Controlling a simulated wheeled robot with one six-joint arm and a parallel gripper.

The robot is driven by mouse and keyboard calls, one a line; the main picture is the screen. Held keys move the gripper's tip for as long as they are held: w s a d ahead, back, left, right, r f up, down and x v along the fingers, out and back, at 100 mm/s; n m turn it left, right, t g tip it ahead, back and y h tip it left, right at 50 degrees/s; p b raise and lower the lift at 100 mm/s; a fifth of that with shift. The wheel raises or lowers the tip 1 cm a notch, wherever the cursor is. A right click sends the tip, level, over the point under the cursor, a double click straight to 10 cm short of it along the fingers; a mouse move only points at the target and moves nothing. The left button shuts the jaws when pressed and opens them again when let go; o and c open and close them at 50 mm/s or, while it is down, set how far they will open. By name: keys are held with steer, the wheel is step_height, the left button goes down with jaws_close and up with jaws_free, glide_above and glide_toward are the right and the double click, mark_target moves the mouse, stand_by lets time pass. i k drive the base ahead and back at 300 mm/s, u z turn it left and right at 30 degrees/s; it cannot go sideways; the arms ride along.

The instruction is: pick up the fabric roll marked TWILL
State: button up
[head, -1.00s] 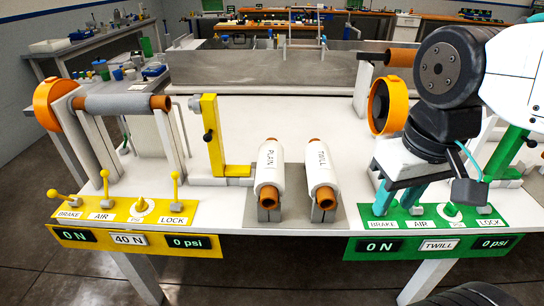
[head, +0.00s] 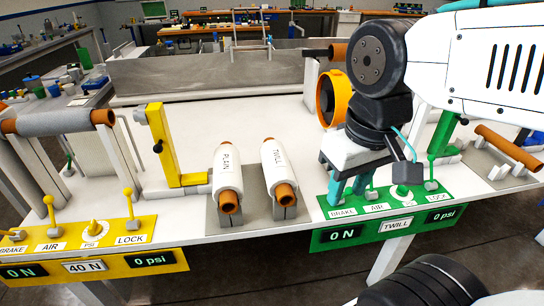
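The fabric roll marked TWILL (head: 275,160) is a white roll on an orange core. It lies on a grey cradle (head: 253,207) at the table's front, pointing away from me. A similar roll marked PLAIN (head: 227,168) lies just left of it. My gripper (head: 349,192) has teal fingers pointing down over the left part of the green panel, right of the TWILL roll and apart from it. The fingers are spread with a gap between them, and I see no roll in them. My gripper hides the lever area above the BRAKE label.
The green panel (head: 333,238) has levers and a TWILL plate. The yellow panel (head: 97,265) is at left. A yellow bracket (head: 163,146) stands left of the rolls. A bare orange tube (head: 508,146) rests at right. White tabletop behind the rolls is clear.

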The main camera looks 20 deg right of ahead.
mark_target(281, 181)
steer(key=z, duration=1.4)
steer(key=k, duration=0.8)
steer(key=u, duration=0.9)
steer(key=i, duration=0.5)
